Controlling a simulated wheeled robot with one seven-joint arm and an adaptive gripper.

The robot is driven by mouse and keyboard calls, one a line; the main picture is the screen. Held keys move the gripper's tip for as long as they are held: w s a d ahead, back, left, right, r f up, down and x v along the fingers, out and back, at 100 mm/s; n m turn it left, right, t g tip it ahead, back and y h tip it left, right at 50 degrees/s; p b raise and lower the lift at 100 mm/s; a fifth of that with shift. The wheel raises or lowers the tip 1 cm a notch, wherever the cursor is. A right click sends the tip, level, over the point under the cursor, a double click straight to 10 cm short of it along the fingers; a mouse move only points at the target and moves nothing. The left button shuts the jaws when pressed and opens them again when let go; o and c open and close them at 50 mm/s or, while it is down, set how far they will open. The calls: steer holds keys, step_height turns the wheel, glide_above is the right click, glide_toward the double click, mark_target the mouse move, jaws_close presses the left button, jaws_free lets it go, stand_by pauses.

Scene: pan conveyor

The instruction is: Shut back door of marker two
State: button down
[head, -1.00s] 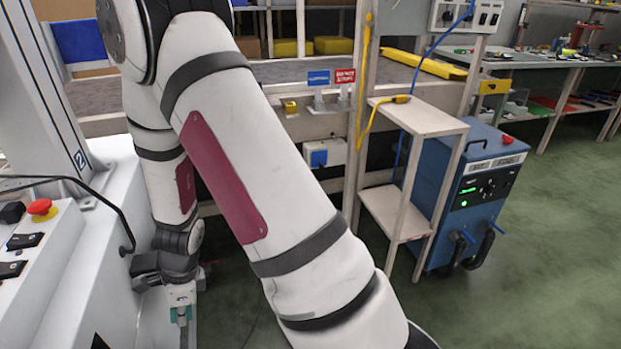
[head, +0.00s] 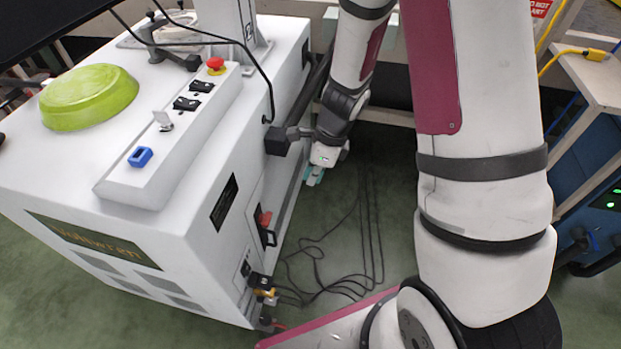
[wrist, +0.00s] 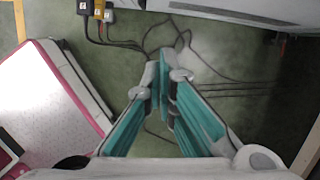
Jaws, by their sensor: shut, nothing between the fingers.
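Marker two is the white cabinet machine (head: 185,245), with a "2" on its column, at the left of the head view. Its right side face shows panel seams and a long upright edge near my gripper. I cannot tell for certain which panel is the back door or how far it stands open. My gripper (head: 314,181) points down beside that face, apart from the floor. In the wrist view my gripper (wrist: 170,62) has its teal fingers together at the tips, with nothing between them. A white edge of the machine (wrist: 225,10) crosses the top of that view.
Black cables (head: 330,270) lie on the green floor beside the machine. A green pan (head: 90,97) sits on its top, near a control box with a red button (head: 215,65). A blue cabinet (head: 590,190) and a wooden shelf (head: 590,75) stand at the right.

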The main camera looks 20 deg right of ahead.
steer(key=p+v, duration=0.5)
steer(key=v, duration=0.9)
steer(key=shift+s+p, duration=0.2)
steer(key=shift+p, duration=0.15)
steer(key=s+a+r+n, duration=0.3)
steer(key=s+r+n, duration=0.3)
steer(key=r, duration=0.2)
steer(key=s+a+r+n, duration=0.2)
steer(key=s+r+n, duration=0.4)
steer(key=r, duration=0.1)
steer(key=s+d+r+n+h, duration=0.1)
steer(key=s+r+n, duration=0.2)
steer(key=s+n, duration=0.4)
steer(key=s+d+r+n+h, duration=0.15)
steer(key=s+n, duration=0.25)
steer(key=s, duration=0.5)
step_height(320, 180, up, 19)
steer(key=t+p, duration=0.2)
steer(key=p, duration=1.4)
steer(key=shift+n+t+p, duration=0.3)
steer(key=shift+t, duration=0.1)
steer(key=shift+d, duration=0.1)
